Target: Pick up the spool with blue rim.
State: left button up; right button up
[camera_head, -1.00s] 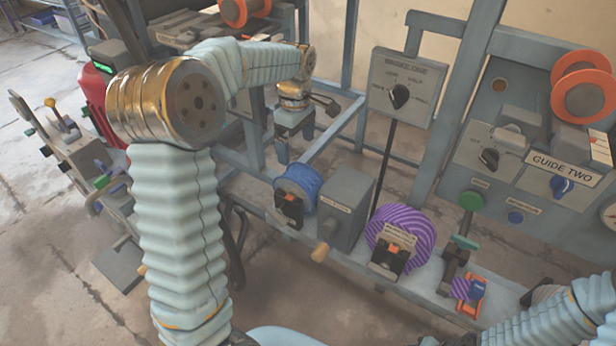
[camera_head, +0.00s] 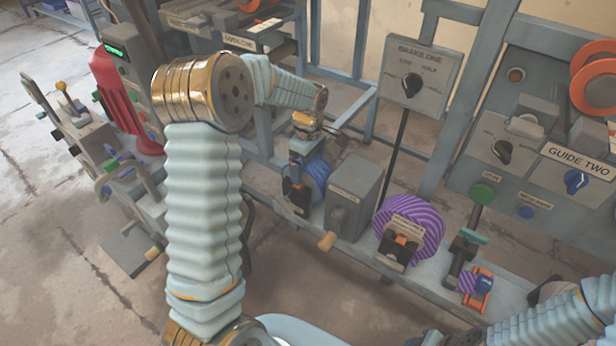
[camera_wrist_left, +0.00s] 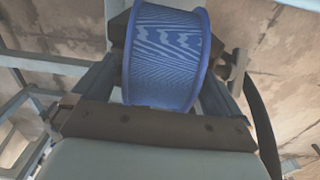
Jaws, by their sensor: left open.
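The spool with blue rim (camera_head: 319,172) sits on its holder on the grey bench rail, left of a grey box. It is wound with blue, pale-streaked material. My left gripper (camera_head: 298,178) is open and points down over the spool, hiding part of it. In the left wrist view, the spool (camera_wrist_left: 165,55) lies ahead of the palm, between the two spread fingers. I cannot tell whether the fingers touch it. My right forearm enters at the lower right of the head view, and its gripper does not show.
A grey box (camera_head: 354,195) with a wooden-handled crank stands close right of the spool. A purple striped spool (camera_head: 425,222) is farther right. The BRAKE ONE panel (camera_head: 418,75) rises behind on a thin post. Grey frame bars surround my left wrist. Orange-rimmed spools (camera_head: 597,85) hang at upper right.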

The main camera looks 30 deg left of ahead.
pick_arm(q)
jog(key=shift+c, duration=0.3)
jog(key=shift+r, duration=0.1)
jog(key=c, duration=1.8)
